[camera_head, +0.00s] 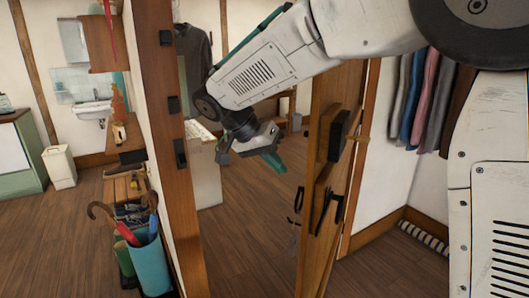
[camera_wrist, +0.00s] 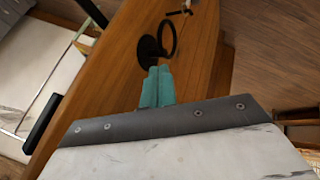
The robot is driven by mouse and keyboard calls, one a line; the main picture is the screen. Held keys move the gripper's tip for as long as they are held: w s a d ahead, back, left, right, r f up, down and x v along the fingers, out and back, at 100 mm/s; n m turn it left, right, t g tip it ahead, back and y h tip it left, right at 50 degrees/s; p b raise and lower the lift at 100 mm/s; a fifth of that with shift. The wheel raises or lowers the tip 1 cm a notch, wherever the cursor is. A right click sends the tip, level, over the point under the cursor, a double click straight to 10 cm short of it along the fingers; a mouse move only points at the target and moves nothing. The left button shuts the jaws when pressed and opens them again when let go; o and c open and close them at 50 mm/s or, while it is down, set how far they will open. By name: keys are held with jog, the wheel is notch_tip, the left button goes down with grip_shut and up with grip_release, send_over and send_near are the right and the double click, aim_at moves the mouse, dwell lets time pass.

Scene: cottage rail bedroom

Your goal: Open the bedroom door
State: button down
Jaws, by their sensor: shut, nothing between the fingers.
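The bedroom door (camera_head: 325,130) is a wooden panel standing swung away from its frame post (camera_head: 180,200), with a wide gap between them. A black latch box (camera_head: 339,135) is on it. My gripper (camera_head: 268,152) has teal fingers and is in the doorway gap, left of the door in the head view. In the wrist view the fingers (camera_wrist: 157,86) are shut together and empty. Just past their tips is a black ring handle (camera_wrist: 166,38) on a round plate on the wooden door face (camera_wrist: 110,80). I cannot tell if the tips touch it.
A teal umbrella stand (camera_head: 150,262) and a small wooden bench (camera_head: 125,188) stand left of the frame post. Clothes (camera_head: 425,95) hang on the right wall. Black hooks (camera_head: 325,205) are on the door. The wooden floor (camera_head: 240,230) in the doorway is clear.

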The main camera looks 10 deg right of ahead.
jog(key=s+d+f, duration=0.2)
jog(key=d, duration=0.3)
jog(key=shift+s+f, duration=0.2)
jog(key=shift+s, duration=0.1)
